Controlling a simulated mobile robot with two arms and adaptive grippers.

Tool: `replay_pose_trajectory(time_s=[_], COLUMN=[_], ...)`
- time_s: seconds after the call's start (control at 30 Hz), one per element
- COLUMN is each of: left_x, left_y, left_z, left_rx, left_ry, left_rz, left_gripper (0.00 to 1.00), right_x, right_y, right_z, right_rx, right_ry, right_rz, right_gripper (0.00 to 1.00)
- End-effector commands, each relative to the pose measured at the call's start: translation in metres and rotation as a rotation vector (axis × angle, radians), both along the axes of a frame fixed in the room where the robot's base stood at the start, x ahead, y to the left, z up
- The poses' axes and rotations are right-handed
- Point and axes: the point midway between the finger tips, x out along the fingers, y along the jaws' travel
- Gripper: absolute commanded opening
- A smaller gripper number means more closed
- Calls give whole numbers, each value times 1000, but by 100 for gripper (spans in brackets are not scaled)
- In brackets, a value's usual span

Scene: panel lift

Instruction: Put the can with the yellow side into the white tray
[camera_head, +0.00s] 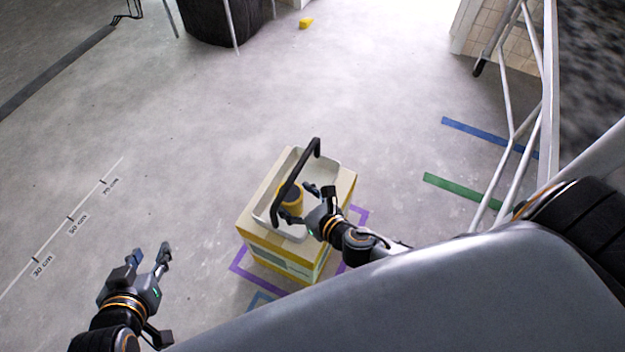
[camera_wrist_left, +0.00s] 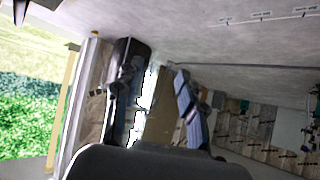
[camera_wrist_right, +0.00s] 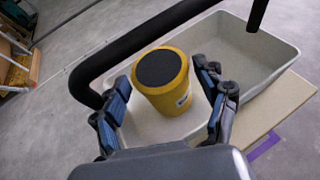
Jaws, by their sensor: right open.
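The can (camera_wrist_right: 163,82) has a yellow side and a black top. It stands upright in the white tray (camera_wrist_right: 263,68), near one end, seen in the right wrist view. In the head view the can (camera_head: 291,195) shows inside the tray (camera_head: 271,203), partly behind the tray's black handle (camera_head: 297,183). My right gripper (camera_head: 305,203) is open at the can, with its fingers (camera_wrist_right: 166,110) on either side of it and gaps showing. My left gripper (camera_head: 150,254) is open and empty, low at the left of the head view, away from the tray.
The tray sits on a cardboard box (camera_head: 252,229) with yellow tape, on the floor inside purple tape marks (camera_head: 240,266). The black handle (camera_wrist_right: 160,38) arches over the tray close to my right fingers. A white metal frame (camera_head: 510,110) stands at the right.

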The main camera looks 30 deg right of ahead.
Motion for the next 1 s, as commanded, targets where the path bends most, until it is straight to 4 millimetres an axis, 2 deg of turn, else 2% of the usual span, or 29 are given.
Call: replay_pose_trajectory(time_s=[0.1,0.3,0.5,0.63,0.77,0.87,1.0], left_x=[-17,-35,-38,-39,-39,-39,-39], left_y=[6,12,14,14,14,14,14], left_z=[-11,-24,-26,-27,-27,-27,-27], left_rx=[24,46,49,50,50,50,50], left_ry=[104,207,225,228,229,228,228], left_rz=[7,14,16,16,16,16,16], left_gripper=[40,40,40,40,40,40,40], right_x=[-28,-62,-80,-78,-62,-54,-61], right_y=[-7,-17,-22,-26,-43,-61,-73], right_z=[12,28,35,44,65,80,92], right_rx=[0,1,3,82,428,864,1513], right_ry=[4,2,1,12,75,152,272], right_rz=[1,1,-1,-70,-350,-674,-1131], right_gripper=[73,73,73,73,73,73,73])
